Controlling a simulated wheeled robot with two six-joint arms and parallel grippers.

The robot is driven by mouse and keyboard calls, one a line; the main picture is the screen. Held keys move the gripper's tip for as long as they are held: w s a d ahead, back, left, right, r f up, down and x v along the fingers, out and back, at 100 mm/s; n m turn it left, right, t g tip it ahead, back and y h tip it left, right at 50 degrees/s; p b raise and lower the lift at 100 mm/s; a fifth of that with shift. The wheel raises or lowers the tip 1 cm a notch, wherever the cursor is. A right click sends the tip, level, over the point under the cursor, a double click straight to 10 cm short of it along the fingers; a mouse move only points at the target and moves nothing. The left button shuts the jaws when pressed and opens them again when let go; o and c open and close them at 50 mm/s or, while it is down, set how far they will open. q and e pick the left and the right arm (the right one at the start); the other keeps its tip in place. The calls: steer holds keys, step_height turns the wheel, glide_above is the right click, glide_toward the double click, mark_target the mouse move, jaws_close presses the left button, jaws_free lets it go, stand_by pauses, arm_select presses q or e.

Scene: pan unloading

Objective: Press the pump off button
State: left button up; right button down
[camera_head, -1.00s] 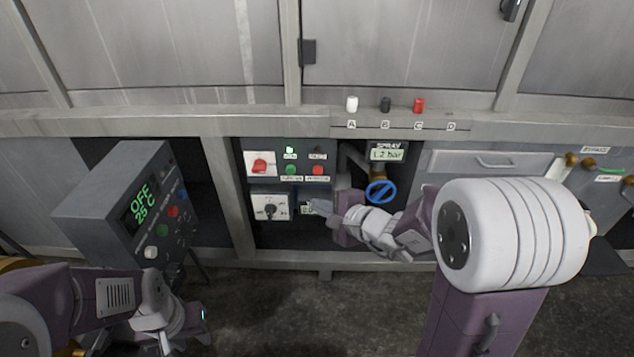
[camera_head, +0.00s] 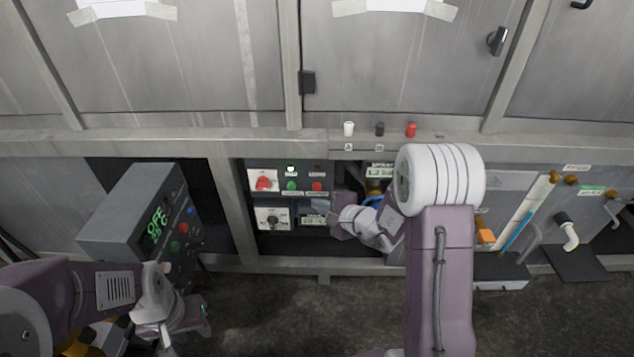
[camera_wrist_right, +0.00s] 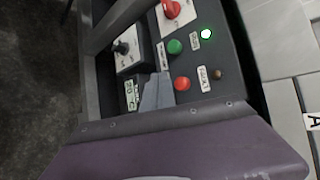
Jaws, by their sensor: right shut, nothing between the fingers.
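The control panel (camera_head: 303,206) has a green button (camera_head: 291,186) and, to its right, a red button (camera_head: 317,186). The small labels beside them are not legible. My right gripper (camera_head: 322,205) is shut and empty, its tip just below the red button and apart from it in the head view. In the right wrist view the grey fingertips (camera_wrist_right: 158,92) are close beside the red button (camera_wrist_right: 182,83); contact cannot be told. The green button (camera_wrist_right: 174,46) is further up. My left gripper (camera_head: 190,312) hangs at the lower left, far from the panel; its jaws are unclear.
A red rotary switch (camera_head: 263,180) and a black knob (camera_head: 272,217) sit on the panel's left. A green lamp (camera_wrist_right: 206,33) is lit. The grey box (camera_head: 150,215) reading OFF, 25°C stands left. A frame ledge (camera_head: 200,143) runs above the panel.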

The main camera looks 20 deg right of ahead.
mark_target(317, 187)
steer(key=shift+w+d, duration=0.2)
steer(key=shift+w, duration=0.4)
steer(key=shift+w+d, duration=0.15)
steer(key=shift+w, duration=0.45)
stand_by(1.1)
steer(key=shift+w+d+b, duration=0.1)
steer(key=shift+w+b, duration=0.3)
steer(key=shift+w+d, duration=0.15)
steer(key=shift+w, duration=0.35)
stand_by(0.5)
steer(key=shift+s, duration=0.1)
steer(key=shift+s+a+b, duration=0.25)
steer(key=shift+s+b, duration=0.55)
steer(key=shift+b, duration=0.05)
